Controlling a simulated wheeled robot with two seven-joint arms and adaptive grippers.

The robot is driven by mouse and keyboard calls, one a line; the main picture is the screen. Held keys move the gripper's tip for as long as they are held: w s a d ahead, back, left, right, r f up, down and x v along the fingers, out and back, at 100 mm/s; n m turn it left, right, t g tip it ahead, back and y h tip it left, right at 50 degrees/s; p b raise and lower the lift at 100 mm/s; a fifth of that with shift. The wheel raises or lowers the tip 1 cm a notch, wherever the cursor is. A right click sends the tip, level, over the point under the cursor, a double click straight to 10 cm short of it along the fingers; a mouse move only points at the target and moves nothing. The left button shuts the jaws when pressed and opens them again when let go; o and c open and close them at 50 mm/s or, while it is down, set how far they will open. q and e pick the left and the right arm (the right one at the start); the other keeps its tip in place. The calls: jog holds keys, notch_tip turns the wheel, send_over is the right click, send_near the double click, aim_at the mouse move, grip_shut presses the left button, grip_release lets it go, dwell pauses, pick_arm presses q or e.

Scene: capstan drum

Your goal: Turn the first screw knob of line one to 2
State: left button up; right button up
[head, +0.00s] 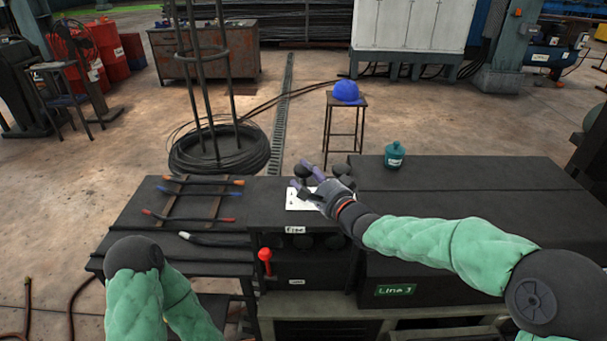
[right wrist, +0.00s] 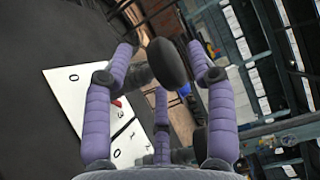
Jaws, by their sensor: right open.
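My right gripper (head: 312,180) is over the console top at a white scale plate (head: 298,202). In the right wrist view my right gripper (right wrist: 165,55) is open, its purple fingers spread on both sides of a round black knob (right wrist: 168,62). I cannot tell whether they touch it. The scale plate (right wrist: 70,98) there shows printed numbers, with 0 and 3 legible, and a small red mark, partly hidden by a finger. Another black knob (head: 341,169) stands behind the gripper in the head view. My left gripper is outside the view.
A red-knobbed lever (head: 265,255) is on the console front. A green "Line 3" label (head: 395,289) is on the cabinet at right. A teal jar (head: 394,155) stands at that cabinet's back edge. A rack with coloured-ended rods (head: 205,207) lies at left.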

jog(key=v, duration=1)
jog(key=shift+d, duration=0.1)
jog(key=shift+c, duration=0.4)
